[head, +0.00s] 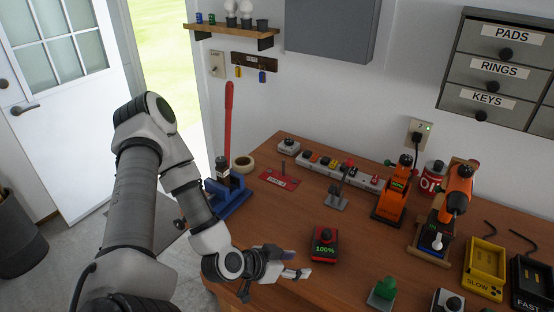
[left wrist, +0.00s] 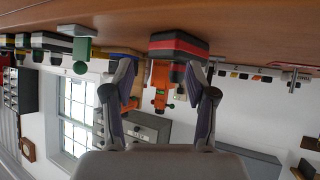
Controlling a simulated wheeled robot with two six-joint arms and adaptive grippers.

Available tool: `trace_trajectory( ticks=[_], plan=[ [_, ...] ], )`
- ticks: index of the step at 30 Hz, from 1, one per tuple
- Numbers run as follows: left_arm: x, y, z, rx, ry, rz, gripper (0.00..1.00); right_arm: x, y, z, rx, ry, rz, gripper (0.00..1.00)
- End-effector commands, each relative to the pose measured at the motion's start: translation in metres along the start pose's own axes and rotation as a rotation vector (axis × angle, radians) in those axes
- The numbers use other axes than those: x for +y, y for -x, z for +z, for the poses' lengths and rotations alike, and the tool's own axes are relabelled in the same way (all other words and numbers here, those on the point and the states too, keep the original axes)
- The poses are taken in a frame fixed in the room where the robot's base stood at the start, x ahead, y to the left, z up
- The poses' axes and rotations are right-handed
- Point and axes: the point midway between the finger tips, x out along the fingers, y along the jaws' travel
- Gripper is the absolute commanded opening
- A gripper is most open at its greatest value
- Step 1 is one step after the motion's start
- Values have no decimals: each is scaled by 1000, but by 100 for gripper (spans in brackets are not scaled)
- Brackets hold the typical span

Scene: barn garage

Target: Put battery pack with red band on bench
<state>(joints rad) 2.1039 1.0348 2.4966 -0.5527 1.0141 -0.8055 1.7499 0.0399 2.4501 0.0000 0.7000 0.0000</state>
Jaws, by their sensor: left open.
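The battery pack with red band (head: 324,244) sits upright on the wooden bench (head: 290,215), with a dark knob on top and a green "100%" readout. My left gripper (head: 296,263) is low over the bench, to the left of the pack and a little nearer the front. It is open and empty, its fingers pointing toward the pack. In the left wrist view, which is upside down, the black pack with its red band (left wrist: 178,46) shows beyond the fingertips of the open left gripper (left wrist: 160,78). My right gripper is not in view.
A green block (head: 384,289) stands to the right near the front edge. An orange drill (head: 456,195), another orange tool (head: 393,195), a yellow "SLOW" charger (head: 485,268) and a black "FAST" charger (head: 533,285) stand further right. A blue vise (head: 228,195) is at the left.

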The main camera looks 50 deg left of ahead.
Motion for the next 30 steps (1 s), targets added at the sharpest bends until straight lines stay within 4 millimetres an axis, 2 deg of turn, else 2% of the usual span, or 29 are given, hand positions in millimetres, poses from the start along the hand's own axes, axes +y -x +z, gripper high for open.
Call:
trace_trajectory(
  ticks=[2,5,6,9,12,17,30],
  plan=[
    [21,-9,36,-191,21,42,57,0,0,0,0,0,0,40],
    [45,-11,87,-445,80,37,57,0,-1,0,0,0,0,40],
    [54,-8,108,-545,101,19,57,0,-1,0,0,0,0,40],
    [73,3,153,-751,140,-55,57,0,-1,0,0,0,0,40],
    [85,16,183,-878,164,-135,57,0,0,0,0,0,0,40],
    [92,25,199,-944,182,-195,57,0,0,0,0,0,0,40],
    [92,25,198,-941,183,-195,57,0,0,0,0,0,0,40]
  ],
)
